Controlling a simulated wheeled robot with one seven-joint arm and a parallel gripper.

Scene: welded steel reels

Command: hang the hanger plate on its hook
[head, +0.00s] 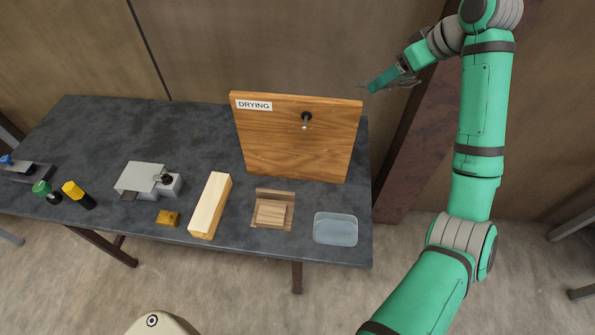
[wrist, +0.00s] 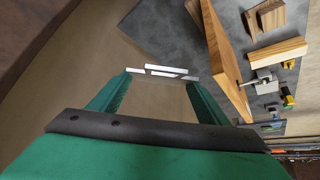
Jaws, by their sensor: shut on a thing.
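The hook (head: 306,121) is a short metal peg on a dark round base, fixed to the front of an upright wooden board (head: 290,150) labelled DRYING. In the wrist view the board (wrist: 219,55) is seen nearly edge-on, to the right of my gripper. My gripper (head: 374,86) is in the air just right of the board's top right corner. In the wrist view my gripper (wrist: 161,75) is shut on a thin, bright metal piece, apparently the hanger plate (wrist: 166,70), seen almost edge-on. Its full outline and any hole cannot be made out. It is apart from the hook.
The dark table (head: 90,135) holds a clear tub (head: 336,229), a small wooden stand (head: 272,211), a long wooden block (head: 209,206), a grey metal fixture (head: 142,177) and a yellow block (head: 168,218). A brown steel post (head: 420,150) stands behind my arm. The air before the board is clear.

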